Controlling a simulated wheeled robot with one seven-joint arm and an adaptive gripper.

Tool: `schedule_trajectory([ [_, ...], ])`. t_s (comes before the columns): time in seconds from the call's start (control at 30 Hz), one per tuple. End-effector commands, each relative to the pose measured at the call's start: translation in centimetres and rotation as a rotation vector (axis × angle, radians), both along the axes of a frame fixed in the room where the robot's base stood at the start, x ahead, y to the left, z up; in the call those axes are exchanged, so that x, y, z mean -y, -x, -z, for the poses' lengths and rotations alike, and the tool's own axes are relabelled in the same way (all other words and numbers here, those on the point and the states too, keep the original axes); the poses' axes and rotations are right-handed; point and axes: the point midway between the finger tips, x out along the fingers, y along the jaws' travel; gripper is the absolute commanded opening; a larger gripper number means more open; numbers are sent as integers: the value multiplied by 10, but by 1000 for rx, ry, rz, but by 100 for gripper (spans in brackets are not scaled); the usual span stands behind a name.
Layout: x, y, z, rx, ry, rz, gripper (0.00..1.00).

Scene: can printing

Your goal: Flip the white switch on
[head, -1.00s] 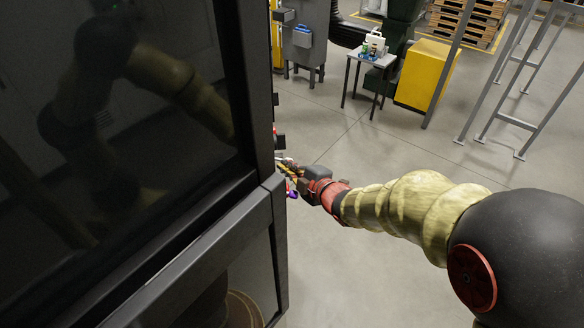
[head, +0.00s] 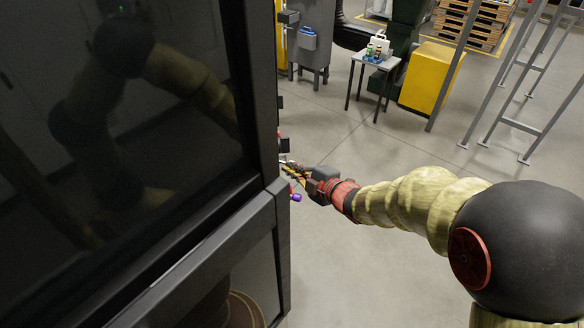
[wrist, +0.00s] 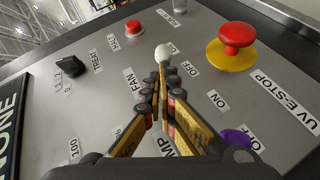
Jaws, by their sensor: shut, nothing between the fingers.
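The white switch (wrist: 166,51) shows in the wrist view as a small round white tip on the grey control panel (wrist: 105,92), between the FAN label and an OFF label. My gripper (wrist: 160,80) is shut and empty, with its fingertips just below the white tip in the picture. Whether they touch the switch I cannot tell; the fingers hide its lower part. In the head view my gripper (head: 287,168) is at the dark machine's side edge, and the white switch cannot be made out there.
Around the switch are a red button (wrist: 134,28), a red mushroom stop on a yellow disc (wrist: 235,40), a black knob (wrist: 70,66) and a purple knob (wrist: 236,138) close to my fingers. The dark machine (head: 262,130) fills the left.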

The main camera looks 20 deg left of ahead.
Motion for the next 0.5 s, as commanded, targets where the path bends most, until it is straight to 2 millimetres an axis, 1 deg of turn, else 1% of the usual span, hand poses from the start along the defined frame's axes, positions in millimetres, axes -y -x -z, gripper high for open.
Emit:
schedule_trajectory([
  [0.33,3,-5,-1,-1,-1,-57,0],
  [0.5,6,-11,-1,-1,1,-118,0],
])
